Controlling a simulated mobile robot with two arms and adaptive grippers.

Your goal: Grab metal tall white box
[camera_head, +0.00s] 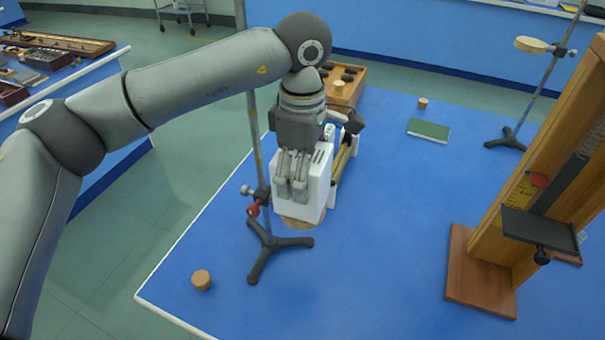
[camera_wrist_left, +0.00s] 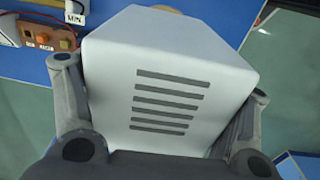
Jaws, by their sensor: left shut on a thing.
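The tall white box (camera_head: 316,186) has dark vent slots and is in my left gripper (camera_head: 292,196) in the head view. The fingers are on its sides, and the gripper is shut on it. In the left wrist view the white box (camera_wrist_left: 170,75) fills the middle, with its slotted face towards the camera and a finger on each side. The box is above the left part of the blue bench; whether its bottom touches anything is hidden. My right gripper is not in view.
A black tripod stand (camera_head: 270,244) stands close beside the box. A cork (camera_head: 201,280) lies near the bench's front left edge. A wooden apparatus (camera_head: 482,272) stands at the right. A green book (camera_head: 429,130) lies further back. The middle of the blue bench (camera_head: 385,240) is clear.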

